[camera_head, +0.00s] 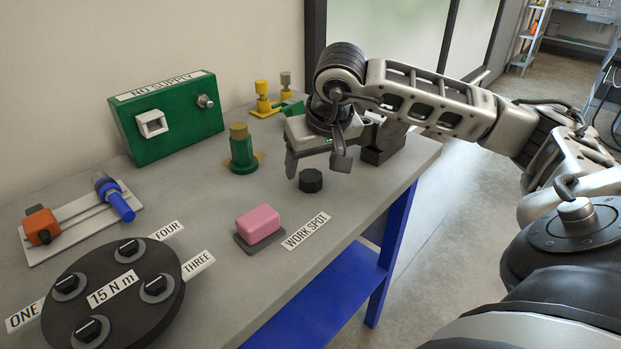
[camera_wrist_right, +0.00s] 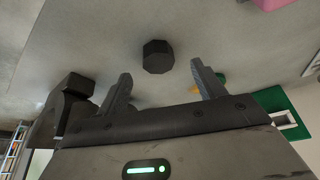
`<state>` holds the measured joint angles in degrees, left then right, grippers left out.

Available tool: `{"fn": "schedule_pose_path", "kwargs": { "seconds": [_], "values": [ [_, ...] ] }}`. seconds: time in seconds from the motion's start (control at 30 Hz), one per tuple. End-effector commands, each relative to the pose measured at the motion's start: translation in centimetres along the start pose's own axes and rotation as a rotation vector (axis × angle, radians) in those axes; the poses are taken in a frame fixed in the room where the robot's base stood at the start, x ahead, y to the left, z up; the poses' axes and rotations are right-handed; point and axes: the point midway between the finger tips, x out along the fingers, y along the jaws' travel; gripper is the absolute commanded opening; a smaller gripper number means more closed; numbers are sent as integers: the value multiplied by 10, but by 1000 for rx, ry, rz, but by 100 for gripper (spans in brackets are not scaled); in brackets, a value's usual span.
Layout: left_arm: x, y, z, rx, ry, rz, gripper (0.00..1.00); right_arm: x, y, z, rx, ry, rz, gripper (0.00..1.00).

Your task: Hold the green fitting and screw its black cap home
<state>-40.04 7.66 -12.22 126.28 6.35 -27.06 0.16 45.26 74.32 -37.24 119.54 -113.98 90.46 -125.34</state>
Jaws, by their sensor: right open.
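The green fitting (camera_head: 242,155) stands upright on the bench with a dull yellow top, and no cap is on it. The black cap (camera_head: 311,180) lies on the bench to its right, apart from it; it also shows in the right wrist view (camera_wrist_right: 157,57). My right gripper (camera_head: 317,165) is open and empty, pointing down with its fingers spread above the cap. In the right wrist view the cap lies just beyond the open fingertips (camera_wrist_right: 163,80), roughly centred between them. My left gripper is not in view.
A green NO SUPPLY box (camera_head: 170,118) stands behind. A pink block (camera_head: 258,224) sits by the WORK SPOT label (camera_head: 306,231). A dark round 15 N m plate (camera_head: 112,300) with several black knobs is front left. Yellow fittings (camera_head: 263,99) stand at the back.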

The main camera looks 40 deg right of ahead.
Motion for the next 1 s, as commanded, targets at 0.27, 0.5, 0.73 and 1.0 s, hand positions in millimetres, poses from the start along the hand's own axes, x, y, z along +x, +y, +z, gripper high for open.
{"fn": "schedule_pose_path", "kwargs": {
  "seconds": [0.27,0.5,0.73,1.0],
  "values": [
    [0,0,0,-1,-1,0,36,36,2,0,0,-3,-1,69],
    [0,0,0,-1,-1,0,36,38,2,-1,0,-1,0,69],
    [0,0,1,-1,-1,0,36,38,2,-1,0,-1,0,44],
    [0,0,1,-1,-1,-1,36,38,2,-1,0,0,0,21]
  ]
}}
